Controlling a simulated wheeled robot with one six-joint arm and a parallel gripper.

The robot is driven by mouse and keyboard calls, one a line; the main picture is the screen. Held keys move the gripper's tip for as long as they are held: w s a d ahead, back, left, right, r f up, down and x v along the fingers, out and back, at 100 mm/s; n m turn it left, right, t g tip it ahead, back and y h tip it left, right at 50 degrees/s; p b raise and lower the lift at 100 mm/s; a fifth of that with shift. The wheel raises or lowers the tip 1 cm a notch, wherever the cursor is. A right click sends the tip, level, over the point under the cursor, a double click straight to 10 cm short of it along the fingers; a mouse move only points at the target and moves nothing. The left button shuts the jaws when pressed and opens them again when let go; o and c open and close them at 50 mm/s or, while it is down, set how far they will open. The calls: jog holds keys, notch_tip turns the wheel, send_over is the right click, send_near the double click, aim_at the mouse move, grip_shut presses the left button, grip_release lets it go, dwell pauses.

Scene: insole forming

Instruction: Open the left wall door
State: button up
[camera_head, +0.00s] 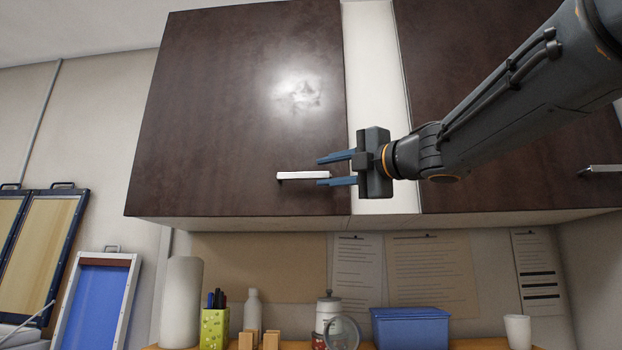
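The left wall door (225,110) is a dark brown cabinet panel at the upper left and middle, and it looks closed. A light bar handle (303,176) runs level near its lower right corner. My gripper (322,171) comes in from the right with its two blue fingers spread, one above and one below the level of the handle's right end. The fingertips look close to the handle. I cannot tell whether they touch it or how far apart they are in depth.
A second dark door (450,60) with its own handle (600,169) is on the right, partly behind my arm. Below the cabinet stand a paper roll (181,300), a pen cup (214,327), a white bottle (253,310), a blue box (410,328) and a white cup (518,331).

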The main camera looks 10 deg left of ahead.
aim_at(306, 176)
jog(key=p+x, duration=0.2)
jog(key=x, duration=0.4)
jog(key=shift+w+a, duration=0.25)
jog(key=shift+w, duration=0.1)
jog(key=shift+c, duration=0.4)
grip_shut()
